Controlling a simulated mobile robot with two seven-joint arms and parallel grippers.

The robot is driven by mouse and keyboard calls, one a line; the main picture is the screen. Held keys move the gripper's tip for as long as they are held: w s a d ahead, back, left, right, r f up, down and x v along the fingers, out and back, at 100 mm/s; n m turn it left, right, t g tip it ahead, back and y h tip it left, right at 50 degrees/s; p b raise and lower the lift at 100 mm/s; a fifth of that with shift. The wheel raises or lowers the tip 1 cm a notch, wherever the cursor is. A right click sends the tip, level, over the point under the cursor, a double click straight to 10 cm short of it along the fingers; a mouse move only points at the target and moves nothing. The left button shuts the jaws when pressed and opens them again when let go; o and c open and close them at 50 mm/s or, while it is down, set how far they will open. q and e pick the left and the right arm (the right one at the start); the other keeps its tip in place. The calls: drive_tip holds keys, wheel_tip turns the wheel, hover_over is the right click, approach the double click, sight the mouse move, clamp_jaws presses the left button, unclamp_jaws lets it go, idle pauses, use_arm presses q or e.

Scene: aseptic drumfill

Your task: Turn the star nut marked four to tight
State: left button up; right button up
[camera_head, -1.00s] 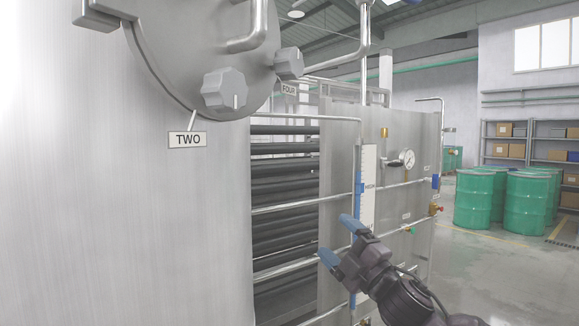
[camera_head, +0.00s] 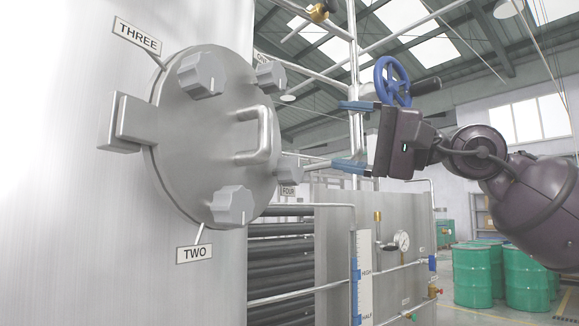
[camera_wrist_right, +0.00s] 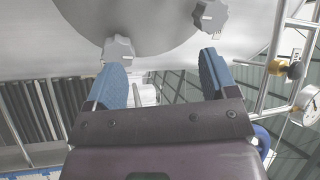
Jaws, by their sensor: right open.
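The star nut marked four (camera_head: 290,172) is a grey lobed knob at the lower right rim of a round steel hatch (camera_head: 215,135). Its FOUR label (camera_head: 288,191) hangs just below it. My right gripper (camera_head: 343,136) is open and empty, to the right of the hatch and apart from the nut; its lower finger is nearest the nut. In the right wrist view, a nut (camera_wrist_right: 118,48) lies beyond the left finger, probably four, its label not legible. My left gripper is not in view.
Other star nuts sit at the rim: THREE (camera_head: 202,75), TWO (camera_head: 232,206) and one at upper right (camera_head: 270,76). A handle (camera_head: 264,140) stands out from the hatch. A blue handwheel (camera_head: 392,80) and vertical pipes (camera_head: 356,60) are close behind my right gripper.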

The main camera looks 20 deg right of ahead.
sight(298, 166)
drive_tip(key=w+a+f+n+h, duration=0.1)
drive_tip(key=w+n, duration=0.1)
drive_tip(key=w, duration=0.1)
drive_tip(key=w+a+f+n+h+p, duration=0.1)
drive_tip(key=w+a+n, duration=0.1)
drive_tip(key=w+n, duration=0.1)
drive_tip(key=w+a+f+n+t+h+p, duration=0.1)
drive_tip(key=w+n+h, duration=0.1)
drive_tip(key=w+n, duration=0.1)
drive_tip(key=shift+w+a+f, duration=0.1)
drive_tip(key=shift+a+f, duration=0.05)
drive_tip(key=shift+a, duration=0.1)
drive_tip(key=shift+x, duration=0.9)
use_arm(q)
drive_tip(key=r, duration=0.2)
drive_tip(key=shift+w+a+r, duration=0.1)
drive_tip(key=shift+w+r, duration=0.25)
use_arm(e)
drive_tip(key=shift+w+f, duration=0.1)
drive_tip(key=shift+c, duration=0.3)
drive_tip(key=c, duration=0.9)
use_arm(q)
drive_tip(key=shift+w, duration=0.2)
use_arm(e)
drive_tip(key=shift+o, duration=0.2)
